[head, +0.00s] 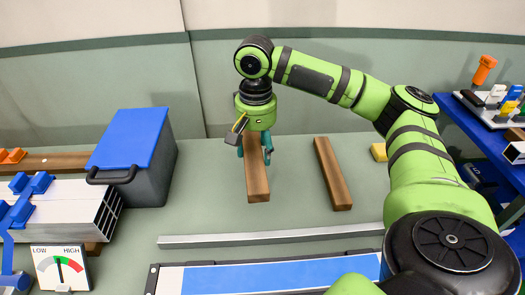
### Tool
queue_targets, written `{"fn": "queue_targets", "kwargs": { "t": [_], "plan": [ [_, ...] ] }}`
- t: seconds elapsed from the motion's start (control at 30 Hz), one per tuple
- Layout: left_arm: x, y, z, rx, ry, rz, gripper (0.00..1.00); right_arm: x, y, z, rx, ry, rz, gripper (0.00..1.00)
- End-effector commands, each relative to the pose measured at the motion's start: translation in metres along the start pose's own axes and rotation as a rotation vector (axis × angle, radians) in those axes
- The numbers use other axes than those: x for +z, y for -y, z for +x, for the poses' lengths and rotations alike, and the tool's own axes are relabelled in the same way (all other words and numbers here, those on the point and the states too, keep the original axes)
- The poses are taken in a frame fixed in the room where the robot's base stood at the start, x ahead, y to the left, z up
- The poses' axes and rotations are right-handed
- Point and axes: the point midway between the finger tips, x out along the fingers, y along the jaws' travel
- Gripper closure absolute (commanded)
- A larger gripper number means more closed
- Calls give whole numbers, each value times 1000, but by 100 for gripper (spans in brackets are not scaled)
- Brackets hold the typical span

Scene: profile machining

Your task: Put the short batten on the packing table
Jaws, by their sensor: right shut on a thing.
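A brown wooden batten (257,183) is held between the fingers of my right gripper (255,147), which points down from above. It lies roughly flat, its near end toward me; I cannot tell whether it touches the green surface. A second wooden batten (333,174) lies to its right, apart from it and slightly angled. The two look close in length, so I cannot tell for sure which is the short one. My left gripper is out of view. I cannot tell which surface is the packing table.
A grey box with a blue lid (130,143) stands left of the held batten. A metal strip (270,238) and a blue-topped panel (255,277) lie in front. A blue bench (507,160) with several small items is at far right.

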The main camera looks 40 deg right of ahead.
Motion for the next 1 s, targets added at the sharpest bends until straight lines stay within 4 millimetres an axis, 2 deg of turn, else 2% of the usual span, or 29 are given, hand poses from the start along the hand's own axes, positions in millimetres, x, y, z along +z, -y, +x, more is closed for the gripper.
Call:
{"fn": "queue_targets", "kwargs": {
  "t": [0.17,0.5,0.63,0.83,1.0],
  "plan": [
    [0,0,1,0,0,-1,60,-2,9,6,0,1,59,76],
    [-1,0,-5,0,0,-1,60,-32,78,49,1,2,60,76],
    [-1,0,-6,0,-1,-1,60,-41,97,62,0,0,61,76],
    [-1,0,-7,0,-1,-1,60,-46,107,72,1,-1,60,76],
    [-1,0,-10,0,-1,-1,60,-45,106,97,4,1,60,76]
  ]
}}
